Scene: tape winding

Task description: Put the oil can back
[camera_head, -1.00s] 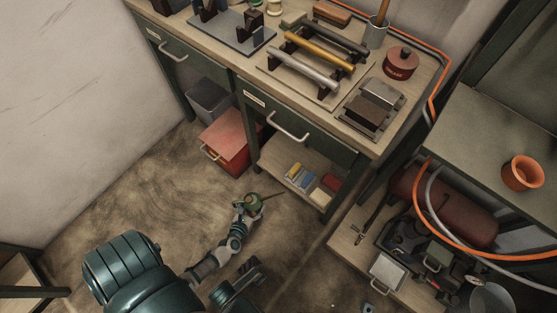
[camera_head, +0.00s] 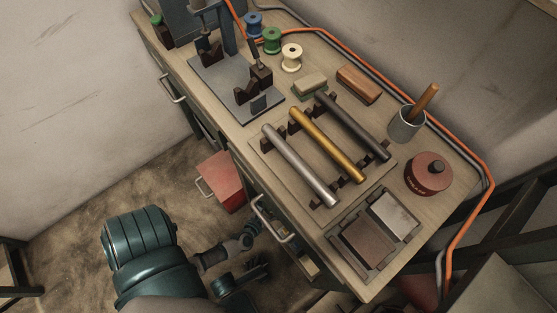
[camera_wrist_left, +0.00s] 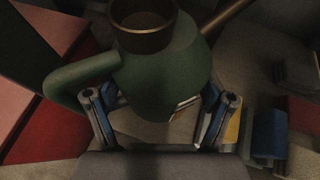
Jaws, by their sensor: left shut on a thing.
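The green oil can (camera_wrist_left: 165,75) with a brass collar, a loop handle on the left and a brass spout toward the upper right fills the middle of the left wrist view. My left gripper (camera_wrist_left: 160,112) is shut on it, one finger on each side of its body. In the head view my left gripper (camera_head: 251,230) is low beside the front of the workbench (camera_head: 225,130), near a drawer handle. The can is not clearly visible there, apparently hidden by the bench. My right gripper is not in view.
A red box (camera_head: 220,180) stands under the bench; red surfaces show at left in the wrist view. Small blue and yellow boxes (camera_wrist_left: 268,132) lie below the can. The benchtop holds metal rods (camera_head: 327,143), a red lidded pot (camera_head: 428,174), spools and a cup (camera_head: 408,124).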

